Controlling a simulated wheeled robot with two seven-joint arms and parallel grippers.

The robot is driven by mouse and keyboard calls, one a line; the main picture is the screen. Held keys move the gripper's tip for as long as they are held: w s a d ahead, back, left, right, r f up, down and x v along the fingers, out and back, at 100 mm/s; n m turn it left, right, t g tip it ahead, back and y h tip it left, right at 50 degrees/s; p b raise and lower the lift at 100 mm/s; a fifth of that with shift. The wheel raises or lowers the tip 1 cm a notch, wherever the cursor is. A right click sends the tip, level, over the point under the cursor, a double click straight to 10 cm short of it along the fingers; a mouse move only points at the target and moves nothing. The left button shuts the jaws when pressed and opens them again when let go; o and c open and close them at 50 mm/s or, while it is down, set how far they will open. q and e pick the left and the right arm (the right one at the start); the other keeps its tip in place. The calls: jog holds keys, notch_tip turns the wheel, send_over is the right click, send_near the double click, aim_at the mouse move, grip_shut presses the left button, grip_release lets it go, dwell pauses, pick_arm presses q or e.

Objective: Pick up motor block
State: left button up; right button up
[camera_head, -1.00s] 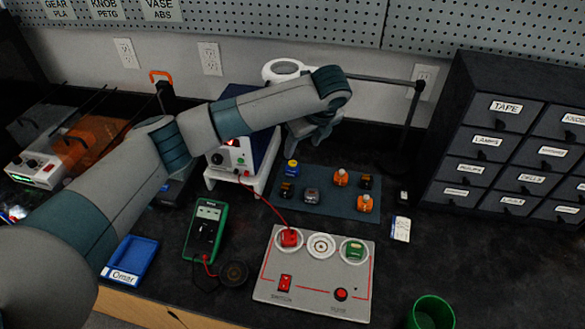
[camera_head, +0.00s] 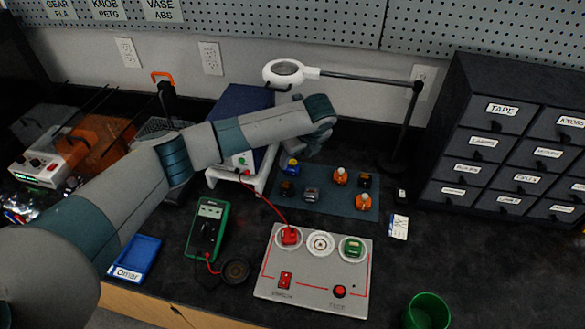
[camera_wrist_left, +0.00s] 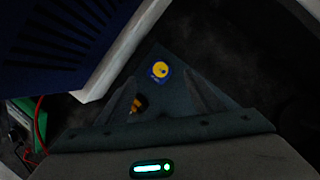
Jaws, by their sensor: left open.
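Several small blocks sit on a blue-grey mat (camera_head: 330,205). One is a blue block (camera_head: 291,167) with a yellow top. Two are orange blocks (camera_head: 340,176) with pale tops, and the others are dark or grey. No label shows which is the motor block. My left gripper (camera_head: 318,146) is above the mat's back edge, open and empty. In the left wrist view, the blue block (camera_wrist_left: 161,71) shows between and beyond my fingertips (camera_wrist_left: 163,95). My right gripper is out of view.
A circuit board (camera_head: 315,270) with a red and a green block stands in front of the mat. A power supply (camera_head: 242,105) on a white stand is close behind left. A magnifier lamp (camera_head: 285,72) and drawer cabinet (camera_head: 505,135) stand behind and right.

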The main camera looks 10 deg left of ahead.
aim_at(293, 163)
pick_arm(q)
jog(key=p+x, duration=0.1)
jog(key=x, duration=0.2)
jog(key=shift+w+a+f, duration=0.1)
jog(key=shift+a+f, duration=0.15)
jog(key=shift+w+a+f+p, duration=0.15)
jog(key=shift+w+f+p, duration=0.15)
jog(key=shift+f, duration=0.3)
jog(key=shift+s, duration=0.1)
jog(key=shift+c, duration=0.5)
jog(key=c, duration=1.1)
